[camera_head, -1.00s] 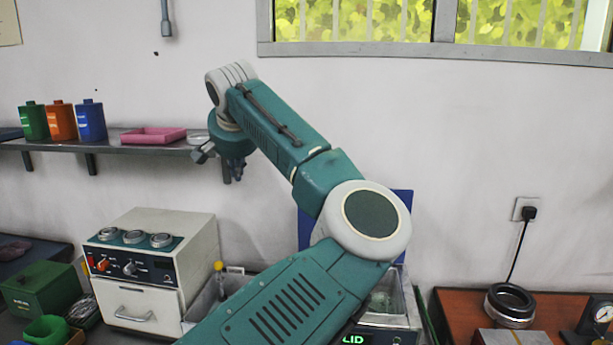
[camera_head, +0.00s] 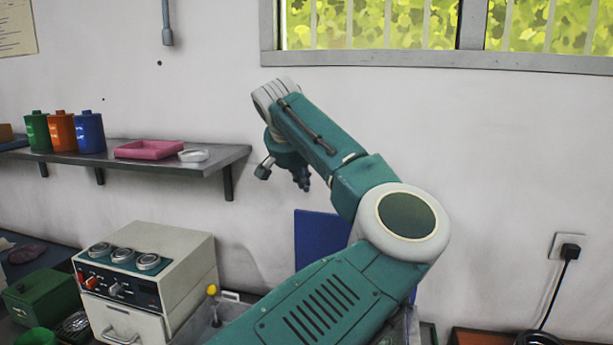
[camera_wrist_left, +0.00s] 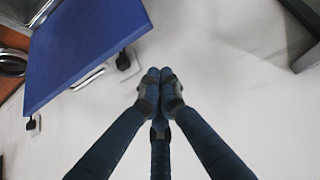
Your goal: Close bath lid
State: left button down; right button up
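The blue lid (camera_head: 318,238) stands raised, upright or nearly so, at the back of the grey metal bath (camera_head: 190,335). My left arm hides much of the lid and most of the bath in the head view. The lid also shows in the left wrist view (camera_wrist_left: 85,50), at the upper left, apart from the fingers. My left gripper (camera_head: 303,182) hangs above the lid's left upper corner, near the wall. In the left wrist view its fingertips (camera_wrist_left: 160,78) are together with nothing between them. My right gripper is not in view.
A wall shelf (camera_head: 205,163) with several bottles and a pink tray (camera_head: 150,149) is left of the gripper. A white control box (camera_head: 150,270) stands left of the bath. A yellow-topped rod (camera_head: 212,290) rises at the bath's left.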

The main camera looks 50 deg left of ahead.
pick_arm(q)
jog(key=shift+w+f+p, duration=0.15)
jog(key=shift+f+p, duration=1.7)
jog(key=shift+f, duration=0.7)
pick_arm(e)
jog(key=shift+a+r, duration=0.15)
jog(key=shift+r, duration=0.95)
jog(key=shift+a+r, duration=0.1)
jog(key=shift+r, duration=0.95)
